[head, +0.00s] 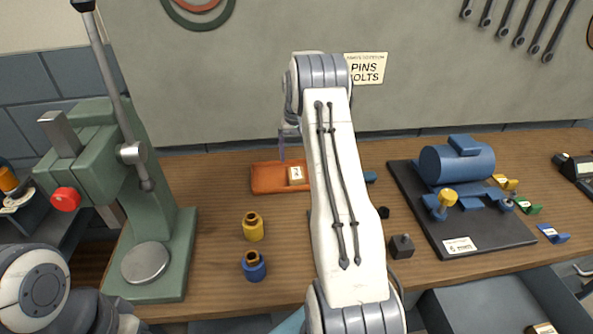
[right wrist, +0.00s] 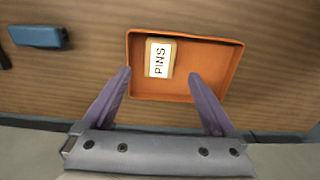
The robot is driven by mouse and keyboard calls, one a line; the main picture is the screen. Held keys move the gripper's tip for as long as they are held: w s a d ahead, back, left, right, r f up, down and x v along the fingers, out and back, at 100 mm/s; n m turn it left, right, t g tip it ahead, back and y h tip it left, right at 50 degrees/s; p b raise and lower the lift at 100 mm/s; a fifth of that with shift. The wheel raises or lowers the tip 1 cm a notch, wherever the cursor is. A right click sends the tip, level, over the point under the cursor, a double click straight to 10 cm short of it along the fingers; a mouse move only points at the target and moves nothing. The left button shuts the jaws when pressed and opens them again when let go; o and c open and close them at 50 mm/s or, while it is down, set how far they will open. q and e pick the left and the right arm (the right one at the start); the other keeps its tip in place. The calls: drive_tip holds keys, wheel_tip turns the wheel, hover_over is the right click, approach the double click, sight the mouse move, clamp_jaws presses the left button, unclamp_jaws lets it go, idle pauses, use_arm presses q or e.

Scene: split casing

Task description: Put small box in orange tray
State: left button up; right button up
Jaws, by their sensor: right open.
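The small box (right wrist: 160,58), tan with a white label reading PINS, lies inside the orange tray (right wrist: 215,42), towards the tray's left side in the right wrist view. In the head view the box (head: 296,174) sits at the right of the visible part of the tray (head: 270,180); my right arm hides what lies beyond. My right gripper (right wrist: 160,75) is open, its two purple fingers apart, with the box showing between and beyond the tips. In the head view the right gripper (head: 283,146) is above the tray, partly hidden by its arm. My left gripper is out of view.
A green press (head: 165,235) stands at the left. A yellow bushing (head: 253,228) and a blue bushing (head: 254,267) stand in front of the tray. A black board (head: 470,235) with a blue cylinder lies at the right. A dark block (head: 401,247) stands beside my right arm.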

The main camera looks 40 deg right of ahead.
drive_tip(key=a+r+n, duration=0.2)
drive_tip(key=a+r, duration=0.2)
drive_tip(key=a, duration=0.5)
drive_tip(key=a+r+n, duration=0.2)
drive_tip(key=a+r, duration=0.3)
drive_tip(key=a, duration=0.4)
drive_tip(key=s+a+r+n, duration=0.1)
drive_tip(key=s+a+n, duration=0.1)
drive_tip(key=s+a, duration=0.35)
drive_tip(key=s+a+r+n, duration=0.1)
drive_tip(key=s+a+r, duration=0.1)
drive_tip(key=a, duration=0.7)
drive_tip(key=s+a+f+n, duration=0.1)
drive_tip(key=s+a+n, duration=0.2)
drive_tip(key=s, duration=0.9)
drive_tip(key=s+a+f+n+y, duration=0.1)
drive_tip(key=s+a+n, duration=0.2)
drive_tip(key=s+a, duration=0.4)
drive_tip(key=s, duration=0.6)
drive_tip(key=shift+s+n, duration=0.2)
drive_tip(key=shift+n, duration=0.2)
